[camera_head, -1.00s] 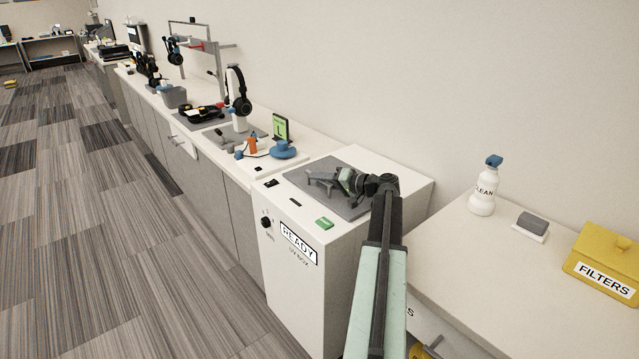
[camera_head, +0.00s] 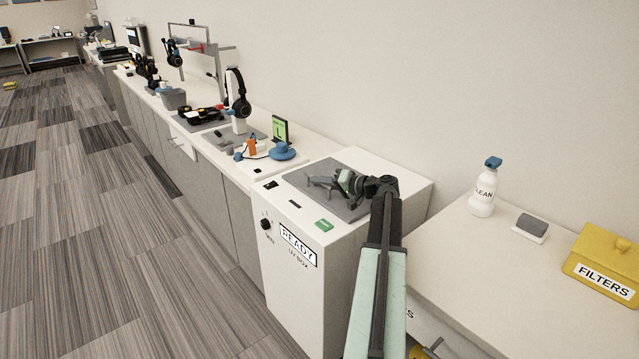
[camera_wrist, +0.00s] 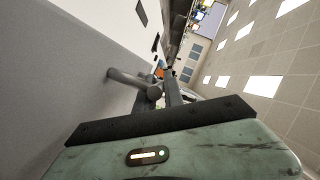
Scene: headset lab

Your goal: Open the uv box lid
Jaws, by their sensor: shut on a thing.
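The UV box (camera_head: 290,290) is a white cabinet with a READY sign on its front. Its grey lid (camera_head: 346,209) lies flat in the top, closed as far as I can see. My gripper (camera_head: 322,183) is low over the middle of the lid, shut on the lid's handle. In the wrist view the handle (camera_wrist: 128,80) is a grey round bar standing off the grey lid surface (camera_wrist: 50,105), with my gripper (camera_wrist: 158,92) at its end. My fingers and wrist hide part of the handle in the head view.
A green button (camera_head: 324,225) and a dark knob (camera_head: 266,224) are on the box. A spray bottle (camera_head: 482,190) and yellow filters box (camera_head: 603,262) stand right. The wall is close behind.

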